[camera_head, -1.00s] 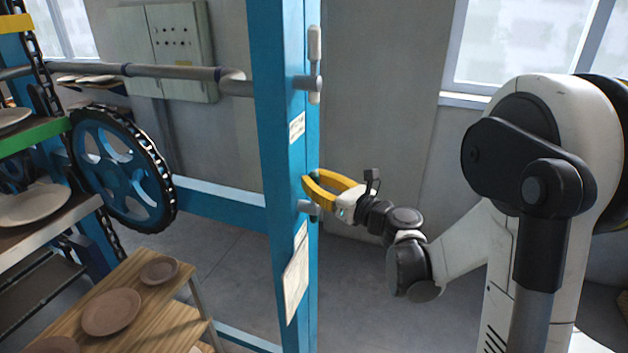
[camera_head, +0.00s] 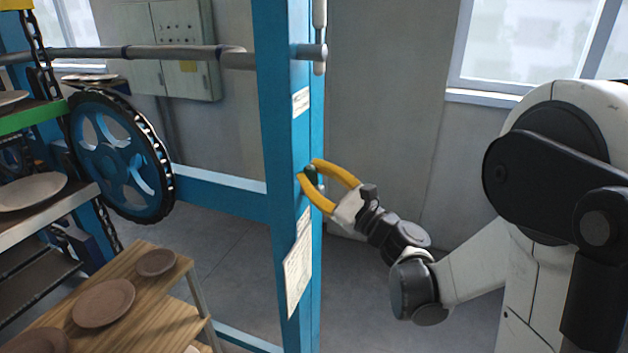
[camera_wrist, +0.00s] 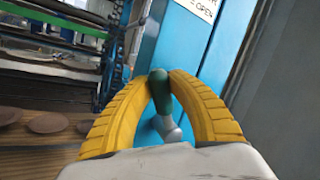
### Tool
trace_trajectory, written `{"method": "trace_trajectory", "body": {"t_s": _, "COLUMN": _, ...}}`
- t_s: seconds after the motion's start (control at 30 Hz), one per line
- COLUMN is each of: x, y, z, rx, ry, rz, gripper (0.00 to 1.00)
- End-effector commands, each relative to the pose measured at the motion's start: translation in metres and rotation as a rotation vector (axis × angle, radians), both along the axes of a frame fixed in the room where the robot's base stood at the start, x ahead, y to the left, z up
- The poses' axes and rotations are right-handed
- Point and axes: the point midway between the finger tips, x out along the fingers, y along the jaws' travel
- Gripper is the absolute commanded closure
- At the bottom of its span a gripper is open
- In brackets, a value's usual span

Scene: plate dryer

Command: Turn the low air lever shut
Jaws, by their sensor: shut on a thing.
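The low air lever is a dark green handle (camera_wrist: 159,90) with a grey metal pivot (camera_wrist: 168,128), on the face of the blue post (camera_head: 282,150). In the head view the green handle (camera_head: 311,174) shows between the yellow fingers. My gripper (camera_wrist: 162,75) is shut on the handle, with one fingertip on each side near its upper part. The gripper also shows in the head view (camera_head: 307,169) beside the post. In the wrist view the handle stands nearly upright, leaning slightly. The pivot is hidden in the head view.
A paper sheet (camera_head: 298,265) hangs below. A wooden table (camera_head: 140,295) with plates and a chain wheel (camera_head: 118,155) stand left.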

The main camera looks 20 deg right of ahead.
Motion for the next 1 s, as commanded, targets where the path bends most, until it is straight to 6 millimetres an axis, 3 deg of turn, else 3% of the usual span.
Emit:
{"method": "trace_trajectory", "body": {"t_s": 0.03, "x": -0.003, "y": 0.002, "z": -0.009, "rx": -0.025, "ry": -0.033, "rz": 0.0, "gripper": 1.0}}
{"method": "trace_trajectory", "body": {"t_s": 0.5, "x": -0.024, "y": 0.017, "z": -0.037, "rx": -0.287, "ry": -0.395, "rz": -0.001, "gripper": 1.0}}
{"method": "trace_trajectory", "body": {"t_s": 1.0, "x": -0.034, "y": 0.024, "z": -0.067, "rx": -0.528, "ry": -0.726, "rz": -0.002, "gripper": 1.0}}
